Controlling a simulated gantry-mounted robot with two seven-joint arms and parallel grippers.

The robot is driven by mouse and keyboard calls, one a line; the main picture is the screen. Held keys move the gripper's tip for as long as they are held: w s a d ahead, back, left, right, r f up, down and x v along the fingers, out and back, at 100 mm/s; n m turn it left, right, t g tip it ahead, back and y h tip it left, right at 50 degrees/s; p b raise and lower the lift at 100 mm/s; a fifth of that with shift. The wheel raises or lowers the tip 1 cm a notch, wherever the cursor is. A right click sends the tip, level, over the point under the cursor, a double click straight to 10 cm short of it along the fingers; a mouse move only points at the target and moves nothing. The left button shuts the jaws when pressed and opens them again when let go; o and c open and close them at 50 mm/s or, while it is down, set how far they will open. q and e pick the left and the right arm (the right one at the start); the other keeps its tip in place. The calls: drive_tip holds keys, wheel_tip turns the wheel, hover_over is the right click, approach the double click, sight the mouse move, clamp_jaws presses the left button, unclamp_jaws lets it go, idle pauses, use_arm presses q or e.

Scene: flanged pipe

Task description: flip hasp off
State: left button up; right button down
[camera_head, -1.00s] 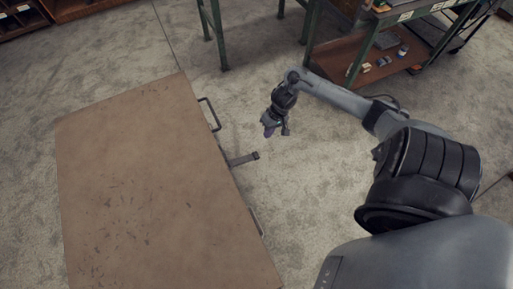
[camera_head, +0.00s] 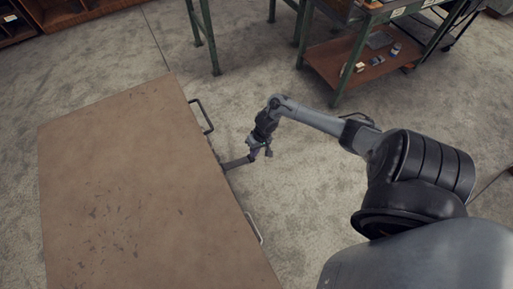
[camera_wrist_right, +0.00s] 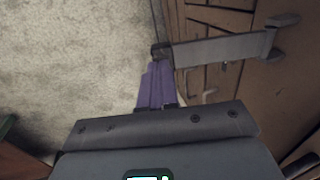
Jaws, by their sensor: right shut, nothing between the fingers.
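The hasp (camera_head: 236,163) is a grey metal strap that sticks out from the right edge of a brown box lid (camera_head: 130,190). In the right wrist view the hasp (camera_wrist_right: 220,48) runs across the top, with a dark block at its left end. My right gripper (camera_head: 260,152) is at the hasp's outer end in the head view. Its purple fingers (camera_wrist_right: 155,86) are shut with nothing between them. The fingertips overlap the hasp's dark end in the right wrist view; I cannot tell whether they touch. My left gripper is out of view.
Two metal handles, one upper (camera_head: 203,115) and one lower (camera_head: 254,228), stand along the box's right side. A green-legged workbench (camera_head: 335,62) with a brown lower shelf stands at the back right. The concrete floor right of the box is open.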

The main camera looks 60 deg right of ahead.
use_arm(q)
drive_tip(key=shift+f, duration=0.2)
use_arm(e)
drive_tip(key=shift+a+f, duration=0.1)
drive_tip(key=shift+f, duration=0.3)
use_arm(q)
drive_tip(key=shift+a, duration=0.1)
use_arm(e)
drive_tip(key=shift+f, duration=0.1)
